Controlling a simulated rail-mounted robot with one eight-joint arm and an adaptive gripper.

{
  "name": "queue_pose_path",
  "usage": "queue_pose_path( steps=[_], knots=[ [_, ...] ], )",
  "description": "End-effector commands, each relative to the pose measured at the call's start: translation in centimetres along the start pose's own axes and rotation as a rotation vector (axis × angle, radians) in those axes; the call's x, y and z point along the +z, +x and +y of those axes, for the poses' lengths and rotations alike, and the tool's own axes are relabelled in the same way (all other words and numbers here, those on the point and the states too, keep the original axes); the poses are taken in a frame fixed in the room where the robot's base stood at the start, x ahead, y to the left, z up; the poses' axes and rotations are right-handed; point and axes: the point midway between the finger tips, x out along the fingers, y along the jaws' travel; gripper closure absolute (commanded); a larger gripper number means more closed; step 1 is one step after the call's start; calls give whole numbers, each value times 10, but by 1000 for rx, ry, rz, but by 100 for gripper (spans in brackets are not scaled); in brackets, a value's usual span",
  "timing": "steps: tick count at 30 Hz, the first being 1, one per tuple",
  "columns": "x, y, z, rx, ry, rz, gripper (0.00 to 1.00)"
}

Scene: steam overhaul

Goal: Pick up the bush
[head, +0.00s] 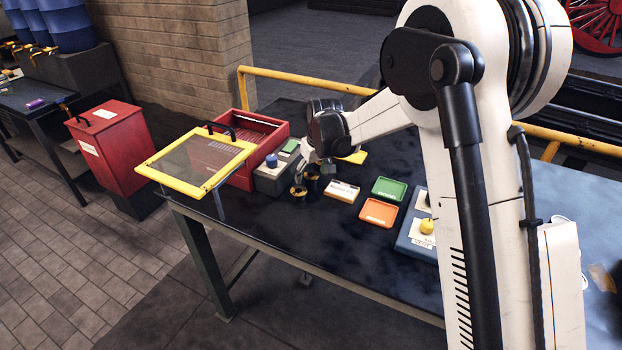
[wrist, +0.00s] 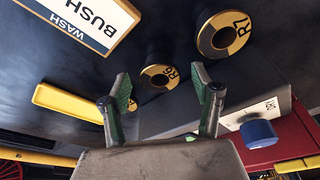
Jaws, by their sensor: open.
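Two dark bushes with brass-coloured, labelled end rings stand on the dark bench. The bush marked R6 (wrist: 160,78) shows between and beyond my fingertips in the wrist view. The bush marked R7 (wrist: 224,35) stands apart from it, further up and right in that view. In the head view, one bush (head: 298,191) shows below my gripper (head: 319,166), and the other is partly hidden by it. My gripper, with green finger pads, also shows in the wrist view (wrist: 160,75). It is open and empty, above the bench. Contact with R6 cannot be told.
A white WASH BUSH plate (wrist: 85,20) lies near the bushes. A grey box with a blue knob (head: 272,160) and a red case (head: 246,172) with a yellow-framed lid (head: 197,160) stand left. Green (head: 389,189) and orange (head: 379,212) trays lie right. Bare bench lies in front.

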Motion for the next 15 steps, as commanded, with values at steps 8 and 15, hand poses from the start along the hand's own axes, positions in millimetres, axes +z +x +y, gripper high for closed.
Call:
queue_pose_path(
  steps=[8, 15],
  knots=[
    [1, 14, 0, 0, 0, 0, 39],
    [1, 14, 0, 0, 0, 0, 52]
  ],
)
